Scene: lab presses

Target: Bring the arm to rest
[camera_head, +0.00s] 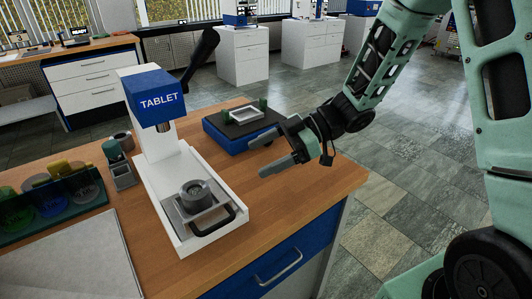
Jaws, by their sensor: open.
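My gripper (262,156) is in the head view, above the right part of the wooden bench, with its two grey fingers apart and nothing between them. My green arm comes down to it from the upper right. A white and blue tablet press (157,98) stands to the left of my gripper, with a black lever raised at its top right. A grey round die (196,194) sits on the press's base, under and in front of the press head. The gripper touches neither the press nor the die.
A blue device with a dark top (228,138) stands just behind my gripper. A rack with coloured lids (48,200) and a small grey holder (119,172) are at left. A white board (70,260) lies front left. The bench's right edge is bare.

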